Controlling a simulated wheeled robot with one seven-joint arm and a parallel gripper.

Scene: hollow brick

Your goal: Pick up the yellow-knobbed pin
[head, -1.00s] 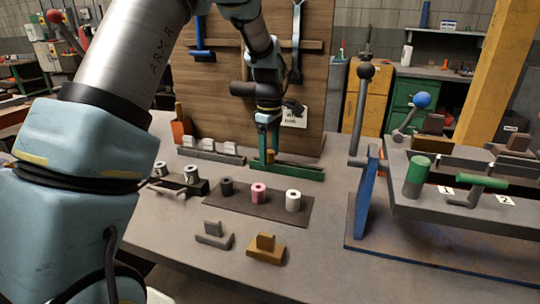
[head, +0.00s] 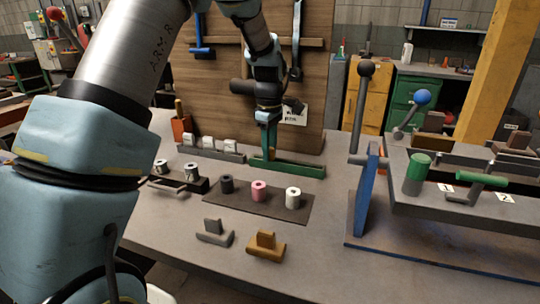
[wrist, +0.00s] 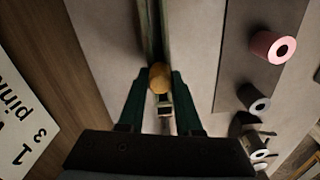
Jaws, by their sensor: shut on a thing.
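The yellow-knobbed pin (wrist: 160,78) shows as a round yellow-orange knob in the wrist view. My gripper (wrist: 159,88) has its two dark green fingers on either side of the knob, shut on it. The pin's shaft is hidden beneath the knob. In the head view my gripper (head: 268,149) is low over the green slotted rack (head: 300,169) at the back of the bench, with the fingers covering the knob. The pin is over or in the rack's groove; I cannot tell how deep it sits.
A mat with black, pink (head: 258,190) and white (head: 293,198) hollow cylinders lies in front of the rack. A grey rack with white blocks (head: 209,145) stands left of it. A wooden tool board (head: 220,85) rises close behind. A lever stand (head: 366,195) is at right.

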